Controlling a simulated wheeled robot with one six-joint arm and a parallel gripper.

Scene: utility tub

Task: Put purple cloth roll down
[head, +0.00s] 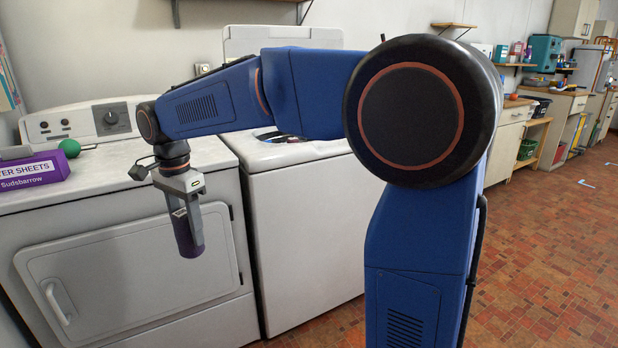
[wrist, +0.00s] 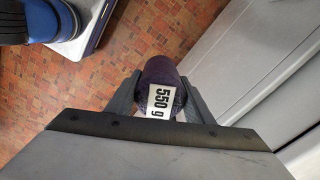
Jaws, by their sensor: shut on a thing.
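The purple cloth roll (head: 188,235) hangs upright in my gripper (head: 186,212), in front of the white dryer's door in the head view. My gripper is shut on the roll, with a finger on each side of it. In the wrist view the roll (wrist: 163,78) shows end-on between the two fingers of my gripper (wrist: 160,98), with a white label reading "550 g". The roll is below the level of the dryer top, over the floor side of the dryer front. Part of the roll is hidden by the fingers.
The tiled floor (head: 545,270) is open at the right.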

